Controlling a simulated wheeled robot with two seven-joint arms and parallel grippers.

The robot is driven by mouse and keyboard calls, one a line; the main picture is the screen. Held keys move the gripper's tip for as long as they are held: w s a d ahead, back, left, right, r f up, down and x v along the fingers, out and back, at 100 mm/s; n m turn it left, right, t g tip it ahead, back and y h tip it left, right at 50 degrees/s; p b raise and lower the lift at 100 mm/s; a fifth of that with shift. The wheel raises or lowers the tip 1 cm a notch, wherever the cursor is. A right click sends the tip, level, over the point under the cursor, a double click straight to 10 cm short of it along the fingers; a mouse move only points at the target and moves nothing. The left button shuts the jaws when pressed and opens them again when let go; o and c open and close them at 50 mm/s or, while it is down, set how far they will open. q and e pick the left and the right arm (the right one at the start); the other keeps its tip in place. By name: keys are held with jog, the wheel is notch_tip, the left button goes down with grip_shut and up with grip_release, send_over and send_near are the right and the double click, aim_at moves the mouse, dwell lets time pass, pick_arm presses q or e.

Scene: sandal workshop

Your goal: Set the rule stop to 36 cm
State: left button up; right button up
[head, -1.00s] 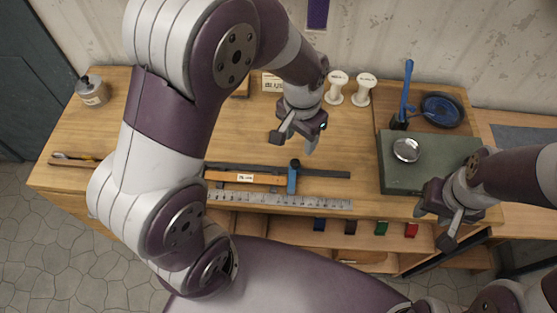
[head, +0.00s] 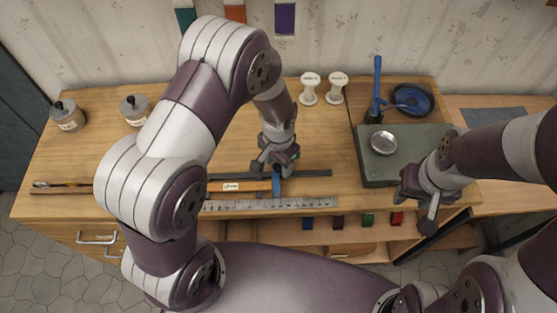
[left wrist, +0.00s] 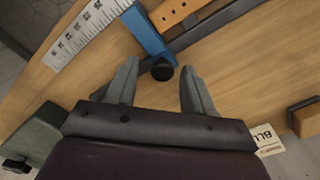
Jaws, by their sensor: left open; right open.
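The blue rule stop (head: 277,183) sits across the dark rail (head: 310,173), near the right end of the orange strip (head: 240,186). The silver rule (head: 300,204) lies in front of it; its marks are too small to read in the head view. My left gripper (head: 272,168) is open above the stop. In the left wrist view, the stop's black knob (left wrist: 162,70) shows between the open fingertips, with the blue bar (left wrist: 145,35) running up from it and the rule (left wrist: 85,35) to the left. My right gripper (head: 415,207) is open and empty, in front of the green slab (head: 365,182).
Two white spools (head: 309,88) stand behind the rail. A metal dish (head: 383,141) rests on the green slab at right, with a blue-handled tool (head: 377,85) and blue bowl (head: 412,99) behind. Jars (head: 67,116) stand at the back left.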

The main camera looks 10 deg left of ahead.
pick_arm(q)
jog(key=shift+a, duration=0.2)
grip_shut()
jog(key=w+d, duration=0.1)
jog(key=d, duration=0.3)
jog(key=w+d+b, duration=0.1)
jog(key=d, duration=0.4)
jog(key=w+d, duration=0.2)
jog(key=d, duration=0.3)
jog(key=shift+b, duration=0.4)
jog(key=shift+w+a+r, duration=0.1)
jog(key=shift+r, duration=0.05)
grip_release()
jog(key=shift+d, duration=0.2)
